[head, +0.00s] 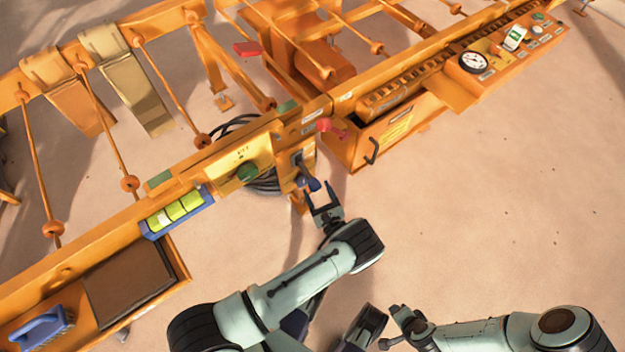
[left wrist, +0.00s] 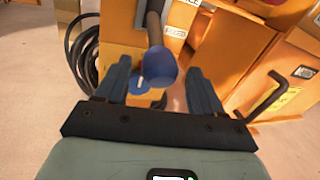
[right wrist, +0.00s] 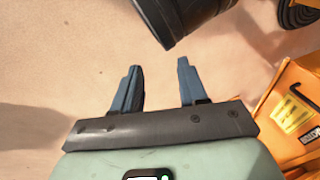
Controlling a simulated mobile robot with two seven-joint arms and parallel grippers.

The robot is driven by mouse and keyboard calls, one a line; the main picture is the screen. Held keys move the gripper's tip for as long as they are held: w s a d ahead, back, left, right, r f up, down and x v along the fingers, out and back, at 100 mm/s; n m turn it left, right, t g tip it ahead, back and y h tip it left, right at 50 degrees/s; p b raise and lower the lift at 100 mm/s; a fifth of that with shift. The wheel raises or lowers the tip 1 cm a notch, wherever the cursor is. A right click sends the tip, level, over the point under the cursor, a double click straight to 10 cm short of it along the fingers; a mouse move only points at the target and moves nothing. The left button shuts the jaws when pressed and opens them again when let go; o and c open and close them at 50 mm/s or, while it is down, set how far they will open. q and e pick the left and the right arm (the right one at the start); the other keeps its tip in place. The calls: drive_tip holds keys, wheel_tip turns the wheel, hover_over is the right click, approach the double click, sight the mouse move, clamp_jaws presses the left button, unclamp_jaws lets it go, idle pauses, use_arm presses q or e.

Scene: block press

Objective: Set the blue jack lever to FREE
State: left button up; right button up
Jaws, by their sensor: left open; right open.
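The blue jack lever (head: 312,184) has a blue knob on a dark shaft and sticks out from the front of the orange frame post. In the left wrist view its round blue knob (left wrist: 161,68) shows between the fingers, toward their tips. My left gripper (head: 323,204) is open just in front of the knob; I cannot tell whether a finger touches it. A label near the lever is only partly readable in the left wrist view. My right gripper (right wrist: 158,80) is open and empty above the bare floor, well away from the lever.
A black cable coil (left wrist: 82,50) hangs left of the lever. A drawer-like orange box with a black handle (head: 372,151) stands to the right. The floor at right is clear.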

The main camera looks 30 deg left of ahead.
sight(313, 180)
use_arm(q)
drive_tip(key=x, duration=0.5)
drive_tip(key=shift+a+b, duration=0.1)
drive_tip(key=shift+b, duration=0.2)
clamp_jaws()
